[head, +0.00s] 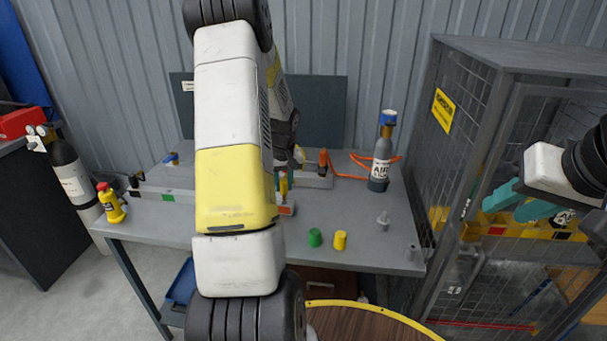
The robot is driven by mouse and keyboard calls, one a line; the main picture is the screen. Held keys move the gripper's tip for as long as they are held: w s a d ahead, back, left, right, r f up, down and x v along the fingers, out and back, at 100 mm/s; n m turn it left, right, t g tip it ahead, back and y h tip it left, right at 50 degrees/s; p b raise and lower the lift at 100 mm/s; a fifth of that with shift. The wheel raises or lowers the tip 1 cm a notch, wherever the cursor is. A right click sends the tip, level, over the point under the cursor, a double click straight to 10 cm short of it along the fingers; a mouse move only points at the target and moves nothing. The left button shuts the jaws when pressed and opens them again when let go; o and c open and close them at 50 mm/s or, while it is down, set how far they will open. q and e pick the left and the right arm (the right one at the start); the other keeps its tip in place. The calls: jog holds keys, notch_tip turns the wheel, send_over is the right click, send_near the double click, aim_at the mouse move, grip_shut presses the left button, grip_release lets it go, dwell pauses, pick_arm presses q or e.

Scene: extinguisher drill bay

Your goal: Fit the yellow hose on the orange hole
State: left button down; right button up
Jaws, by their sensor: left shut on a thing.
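My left gripper (287,150) is over the back middle of the grey workbench, partly hidden by my own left arm. Its fingertips are hard to make out. A small upright yellow piece (283,184), which looks like the yellow hose end, shows just below it, and the gripper is shut on it. An orange patch (287,210) on a low block shows under the yellow piece; I cannot tell whether they touch or whether it is the orange hole. My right gripper (517,202), with teal fingers, is at the right in front of the mesh cage, away from the bench.
The workbench (350,255) carries a green cap (315,238), a yellow cap (340,240), a grey fitting (383,220), an orange upright fitting (323,161), an orange hose (362,158) and an air cylinder (381,165). A yellow bottle (111,205) stands at the left. The mesh cage (470,130) bounds the right.

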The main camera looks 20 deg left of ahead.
aim_at(284, 193)
pick_arm(q)
jog(key=shift+f, duration=0.15)
jog(key=shift+x, duration=0.9)
jog(key=shift+s+d+f, duration=0.1)
jog(key=shift+s+f, duration=0.05)
jog(key=shift+f, duration=0.7)
dwell(0.6)
jog(key=c, duration=1.1)
grip_release()
